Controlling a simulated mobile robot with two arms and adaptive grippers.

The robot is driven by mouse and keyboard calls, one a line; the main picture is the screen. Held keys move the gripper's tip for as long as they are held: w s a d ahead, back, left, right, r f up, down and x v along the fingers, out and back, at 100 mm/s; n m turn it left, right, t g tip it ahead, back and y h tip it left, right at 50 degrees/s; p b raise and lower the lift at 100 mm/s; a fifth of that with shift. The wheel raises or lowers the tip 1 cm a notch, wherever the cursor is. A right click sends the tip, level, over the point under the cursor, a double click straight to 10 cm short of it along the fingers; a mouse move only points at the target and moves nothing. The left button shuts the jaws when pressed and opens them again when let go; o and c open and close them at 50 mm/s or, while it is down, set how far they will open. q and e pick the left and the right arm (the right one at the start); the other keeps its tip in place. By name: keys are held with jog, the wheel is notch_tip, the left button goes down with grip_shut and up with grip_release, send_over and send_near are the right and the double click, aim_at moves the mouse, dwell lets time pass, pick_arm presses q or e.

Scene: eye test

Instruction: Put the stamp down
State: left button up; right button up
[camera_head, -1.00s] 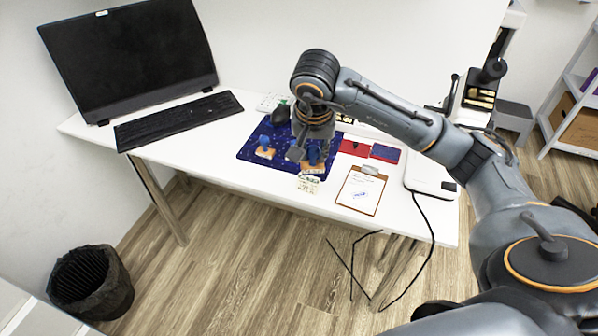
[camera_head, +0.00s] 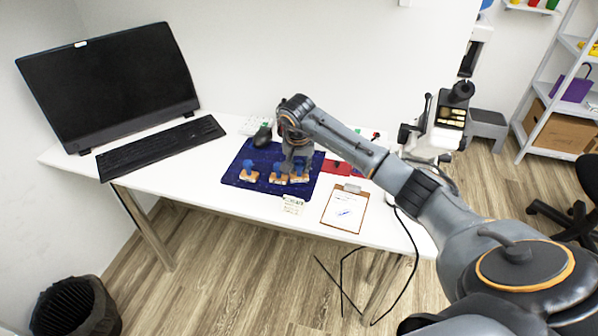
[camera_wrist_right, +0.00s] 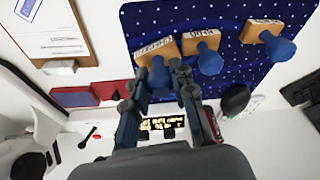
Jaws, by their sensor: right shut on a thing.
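Three stamps with blue handles and wooden bases are in a row over the dark blue mat (camera_head: 262,193). The left stamp (camera_head: 249,174) and middle stamp (camera_head: 278,179) stand upright on it. In the wrist view they are the far right stamp (camera_wrist_right: 268,34) and the middle stamp (camera_wrist_right: 207,50). My right gripper (camera_wrist_right: 160,80) is shut on the blue handle of the third stamp (camera_wrist_right: 155,49). In the head view, this gripper (camera_head: 292,165) partly hides the stamps. I cannot tell whether the held stamp's base touches the mat. My left gripper is out of view.
A clipboard (camera_head: 344,210) and a small card (camera_head: 293,205) lie near the table's front edge. A red pad (camera_head: 338,168) is right of the mat; a black mouse (camera_head: 262,136) is behind it. The keyboard (camera_head: 160,147) and monitor (camera_head: 110,85) are at the left.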

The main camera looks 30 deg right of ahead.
aim_at(299, 173)
jog(key=shift+f, duration=1.4)
jog(key=shift+f, duration=0.15)
jog(key=o, duration=0.9)
jog(key=shift+r, duration=0.3)
jog(key=v, duration=1.1)
jog(key=shift+s+a+r+b, duration=0.15)
jog(key=shift+s+r+b, duration=0.05)
jog(key=shift+r+b, duration=0.15)
